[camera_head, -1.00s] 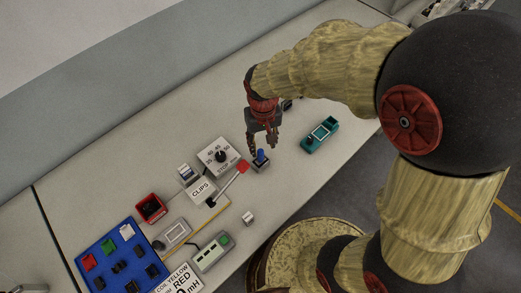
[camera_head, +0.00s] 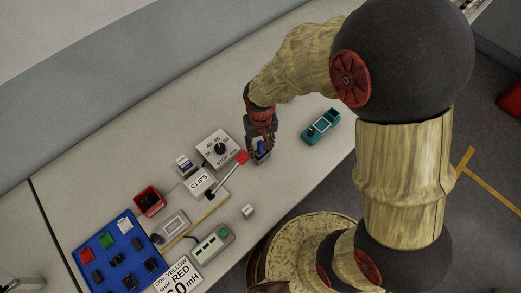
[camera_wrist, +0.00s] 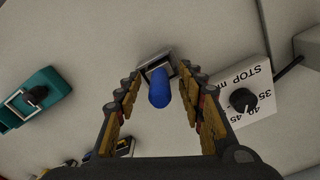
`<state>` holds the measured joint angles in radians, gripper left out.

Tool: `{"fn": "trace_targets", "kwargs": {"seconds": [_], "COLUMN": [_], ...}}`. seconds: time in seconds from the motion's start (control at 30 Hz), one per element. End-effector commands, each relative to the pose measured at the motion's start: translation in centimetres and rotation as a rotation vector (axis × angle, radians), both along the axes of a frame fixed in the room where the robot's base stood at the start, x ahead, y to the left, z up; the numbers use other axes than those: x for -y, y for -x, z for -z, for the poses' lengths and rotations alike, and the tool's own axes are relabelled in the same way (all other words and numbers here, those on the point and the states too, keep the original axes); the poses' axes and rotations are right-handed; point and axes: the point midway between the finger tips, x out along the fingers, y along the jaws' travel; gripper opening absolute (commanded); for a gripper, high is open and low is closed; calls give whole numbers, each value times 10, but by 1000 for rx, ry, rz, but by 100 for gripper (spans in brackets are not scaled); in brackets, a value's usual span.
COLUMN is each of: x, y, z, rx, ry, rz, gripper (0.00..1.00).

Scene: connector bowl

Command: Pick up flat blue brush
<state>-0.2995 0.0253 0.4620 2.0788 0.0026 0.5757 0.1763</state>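The blue brush (camera_wrist: 159,88) stands in a small grey holder (camera_wrist: 155,62); in the wrist view its rounded blue end points toward me. In the head view a bit of its blue (camera_head: 262,146) shows low between my fingers, and the rest is hidden. My gripper (camera_wrist: 163,85) is open, with one finger on each side of the blue end and a gap on both sides. It also shows in the head view (camera_head: 259,150), pointing down over the holder.
A white STOP dial box (camera_head: 219,149) and a red-ended lever (camera_head: 242,158) stand close to the left of my gripper. A teal device (camera_head: 320,127) lies to the right. A CLIPS box (camera_head: 200,182), a red box (camera_head: 149,200) and a blue tray (camera_head: 83,262) are further left.

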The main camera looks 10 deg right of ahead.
Motion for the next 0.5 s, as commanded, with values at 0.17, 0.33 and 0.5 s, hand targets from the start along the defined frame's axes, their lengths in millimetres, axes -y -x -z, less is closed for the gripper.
{"fn": "trace_targets", "kwargs": {"seconds": [0.17, 0.33, 0.5], "x": [0, 0, 0], "y": [0, 0, 0], "z": [-1, -1, -1], "rx": [0, 1, 1], "ry": [0, 0, 0], "rz": [0, 0, 0], "gripper": [33, 23, 14]}}
